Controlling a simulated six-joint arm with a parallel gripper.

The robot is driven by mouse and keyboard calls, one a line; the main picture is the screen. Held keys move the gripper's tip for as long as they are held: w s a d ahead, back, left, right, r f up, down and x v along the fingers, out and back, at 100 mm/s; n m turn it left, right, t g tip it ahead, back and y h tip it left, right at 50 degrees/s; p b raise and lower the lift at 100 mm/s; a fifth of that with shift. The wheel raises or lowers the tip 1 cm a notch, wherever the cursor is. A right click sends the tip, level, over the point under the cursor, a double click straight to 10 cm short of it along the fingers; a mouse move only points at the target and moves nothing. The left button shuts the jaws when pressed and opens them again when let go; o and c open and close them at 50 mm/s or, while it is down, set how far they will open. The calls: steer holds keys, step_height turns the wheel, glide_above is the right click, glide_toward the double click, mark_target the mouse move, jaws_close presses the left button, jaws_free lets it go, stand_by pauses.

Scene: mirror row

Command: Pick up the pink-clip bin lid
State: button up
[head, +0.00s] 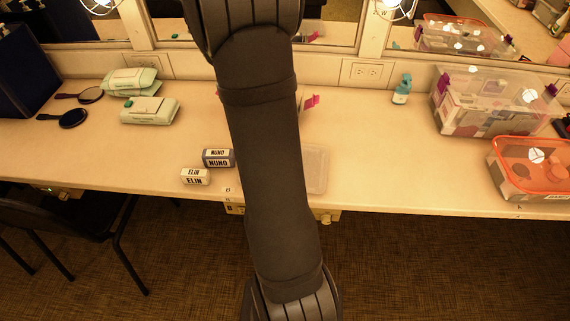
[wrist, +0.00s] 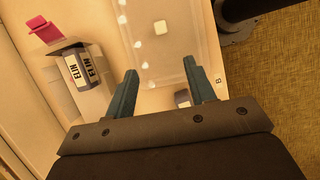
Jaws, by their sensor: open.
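A flat, pale translucent lid (head: 316,170) lies on the counter, its left part hidden behind my arm in the head view. In the wrist view the lid (wrist: 180,55) spreads below and beyond my gripper (wrist: 164,80), with bright reflections on it. The two teal fingers are apart with nothing visibly held between them. Whether they touch the lid cannot be told. A pink clip (head: 312,101) shows beside my arm at the back of the counter; a pink clip (wrist: 47,30) also shows at upper left in the wrist view. The bin there is mostly hidden in the head view.
ELIN (head: 195,177) and NUNO (head: 217,158) blocks stand left of my arm. A block marked ELIN (wrist: 83,67) is left of my fingers in the wrist view. A purple-clip bin (head: 480,115) and orange-lid bin (head: 515,182) are at right. Mirrors line the back.

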steer(key=x, duration=1.1)
steer(key=shift+s+d+f, duration=0.15)
steer(key=shift+d+f, duration=0.1)
steer(key=shift+d, duration=0.15)
steer(key=shift+x, duration=2.7)
steer(key=shift+a, duration=0.1)
steer(key=shift+c, duration=0.2)
steer(key=c, duration=1)
